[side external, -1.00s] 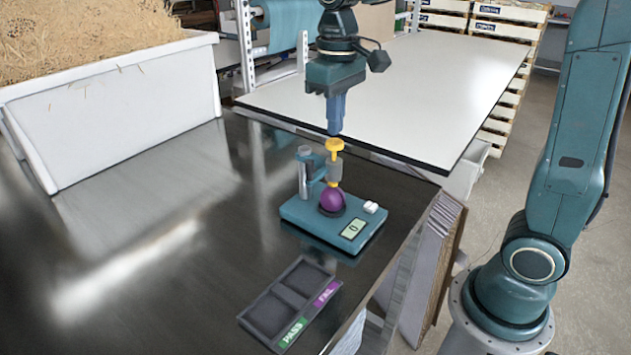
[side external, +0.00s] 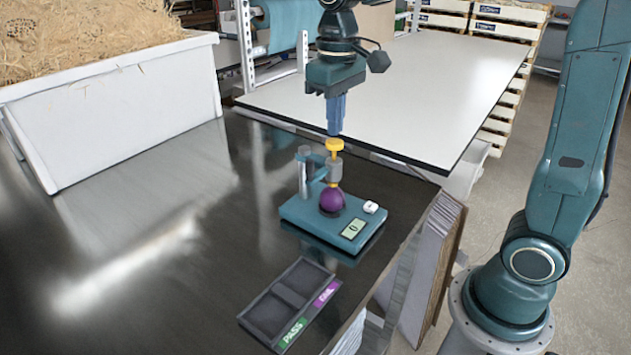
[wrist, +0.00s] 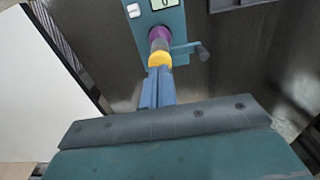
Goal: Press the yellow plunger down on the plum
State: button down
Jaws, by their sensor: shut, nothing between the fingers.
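The yellow plunger (side external: 334,145) stands upright in the grey sleeve of a teal tester (side external: 300,213). The plum (side external: 332,200) sits on the tester's base, under the plunger's lower tip. My gripper (side external: 335,132) points straight down, shut and empty, with its blue fingertips right above the plunger's cap. In the side view I cannot tell whether they touch it. In the wrist view the fingertips (wrist: 157,100) overlap the near edge of the yellow cap (wrist: 160,60), and the plum (wrist: 160,34) shows partly beyond it.
A dark two-compartment tray (side external: 262,318) with green PASS and purple FAIL labels lies in front of the tester. A small display (side external: 352,229) and white button (side external: 371,207) are on the base. A white bin of straw (side external: 120,125) stands at the left. The dark table between is clear.

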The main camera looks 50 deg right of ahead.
jog(key=shift+f, duration=1.2)
jog(key=shift+r, duration=0.15)
dwell(0.7)
notch_tip(320, 180, up, 8)
dwell(1.2)
jog(key=shift+s, duration=0.15)
jog(key=s+f+t, duration=0.2)
jog(key=s+f, duration=0.1)
jog(key=s, duration=0.5)
jog(key=s+f+t, duration=0.3)
jog(key=s, duration=0.6)
jog(key=shift+a+f+t, duration=0.2)
jog(key=shift+f+t, duration=0.1)
jog(key=shift+f, duration=0.1)
jog(key=shift+s, duration=0.1)
dwell(0.4)
